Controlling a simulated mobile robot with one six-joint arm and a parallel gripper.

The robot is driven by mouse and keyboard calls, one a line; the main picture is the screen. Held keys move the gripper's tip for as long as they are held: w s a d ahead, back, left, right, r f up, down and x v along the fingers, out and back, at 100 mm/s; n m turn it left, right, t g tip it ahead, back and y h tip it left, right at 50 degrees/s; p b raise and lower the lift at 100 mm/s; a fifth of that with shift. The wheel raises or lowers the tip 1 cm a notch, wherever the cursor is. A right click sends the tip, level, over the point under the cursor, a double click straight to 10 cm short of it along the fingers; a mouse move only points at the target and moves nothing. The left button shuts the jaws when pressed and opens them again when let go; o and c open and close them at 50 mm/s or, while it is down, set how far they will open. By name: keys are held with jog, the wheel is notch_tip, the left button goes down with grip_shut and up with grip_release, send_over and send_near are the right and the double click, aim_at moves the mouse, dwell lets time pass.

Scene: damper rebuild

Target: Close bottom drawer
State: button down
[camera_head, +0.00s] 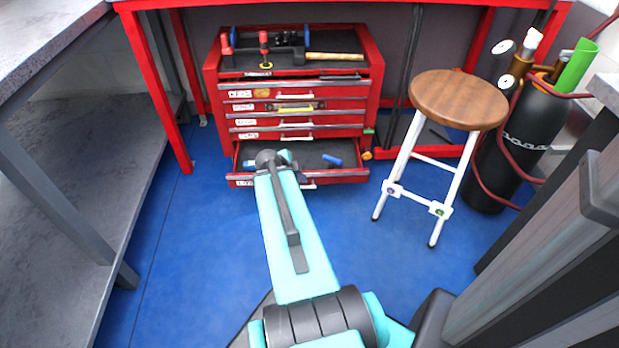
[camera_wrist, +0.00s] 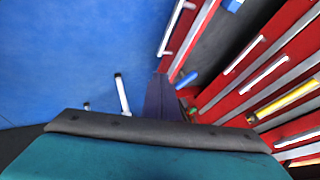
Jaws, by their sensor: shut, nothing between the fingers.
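The red tool chest (camera_head: 212,85) stands under the red bench in the head view. Its bottom drawer (camera_head: 335,179) is pulled out, with a dark interior and blue items inside. The drawer front also shows at the upper middle of the wrist view (camera_wrist: 190,45), slanted. My gripper (camera_wrist: 161,85) is shut and empty; its tip overlaps the near end of the drawer front in the wrist view. I cannot tell whether they touch. In the head view my arm covers the middle of the drawer and hides the gripper.
The upper drawers (camera_head: 297,107) look shut. Tools lie on the chest top. A stool (camera_head: 458,98) with white legs stands right of the chest, beside a black gas cylinder (camera_head: 505,150). A grey bench stands at left. Blue floor (camera_head: 190,250) is clear left of my arm.

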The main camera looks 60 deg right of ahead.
jog(key=shift+f, duration=0.2)
jog(key=b, duration=0.7)
send_near(310, 175)
jog(key=shift+s+d+f, duration=0.3)
jog(key=shift+d+f, duration=0.3)
jog(key=shift+f, duration=0.2)
jog(key=shift+s+d+f, duration=0.35)
jog(key=shift+d+f, duration=0.3)
jog(key=shift+f, duration=0.2)
jog(key=shift+s+d+f, duration=0.3)
jog(key=shift+d+f, duration=0.3)
jog(key=shift+f, duration=0.2)
